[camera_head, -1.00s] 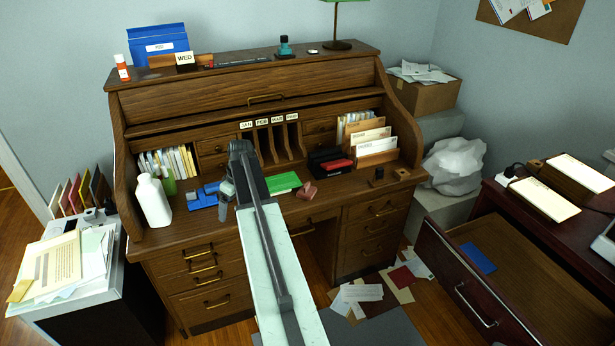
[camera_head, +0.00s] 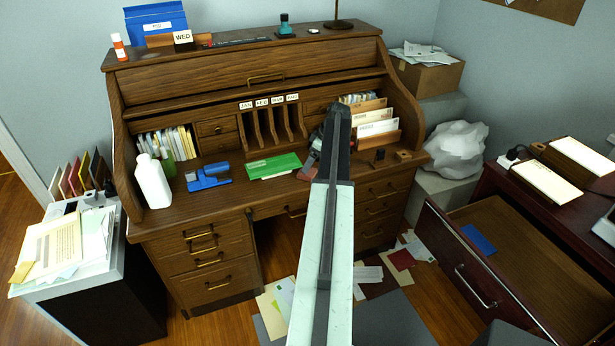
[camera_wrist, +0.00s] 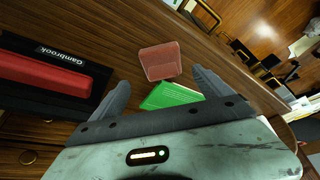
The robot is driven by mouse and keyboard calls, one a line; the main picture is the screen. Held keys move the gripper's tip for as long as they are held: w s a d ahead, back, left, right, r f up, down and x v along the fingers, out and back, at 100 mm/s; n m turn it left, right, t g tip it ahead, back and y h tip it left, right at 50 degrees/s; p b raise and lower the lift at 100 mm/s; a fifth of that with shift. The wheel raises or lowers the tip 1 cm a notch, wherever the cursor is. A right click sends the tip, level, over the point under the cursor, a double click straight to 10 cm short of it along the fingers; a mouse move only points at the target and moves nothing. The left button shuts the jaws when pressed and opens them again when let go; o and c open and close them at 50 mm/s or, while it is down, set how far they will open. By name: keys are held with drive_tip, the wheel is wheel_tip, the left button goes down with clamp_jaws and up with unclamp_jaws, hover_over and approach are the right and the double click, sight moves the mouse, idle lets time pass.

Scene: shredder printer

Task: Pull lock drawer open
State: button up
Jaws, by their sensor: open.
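In the head view the roll-top desk (camera_head: 180,222) has pedestal drawers with brass handles on the left (camera_head: 205,262) and right (camera_head: 378,210), and small cubby drawers (camera_head: 217,128). No mark shows which one is the lock drawer. My gripper (camera_wrist: 160,80) is open and empty above the desktop. In the wrist view a reddish block (camera_wrist: 160,61) and a green booklet (camera_wrist: 172,96) lie below and between its fingers, apart from them. Small round-knobbed drawers (camera_wrist: 28,157) show at lower left. In the head view my arm hides most of the gripper and part of the right cubby drawers.
A dark red drawer (camera_head: 470,285) stands open at right. Papers (camera_head: 275,300) litter the floor.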

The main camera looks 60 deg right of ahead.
drive_tip(key=b+x, duration=0.4)
drive_tip(key=x, duration=0.1)
drive_tip(key=shift+s+a+f+b, duration=0.1)
drive_tip(key=shift+a+f+b, duration=0.1)
drive_tip(key=shift+a+b, duration=0.1)
drive_tip(key=shift+r, duration=0.2)
drive_tip(key=c, duration=1.6)
drive_tip(key=shift+r+p, duration=0.2)
drive_tip(key=shift+p, duration=0.2)
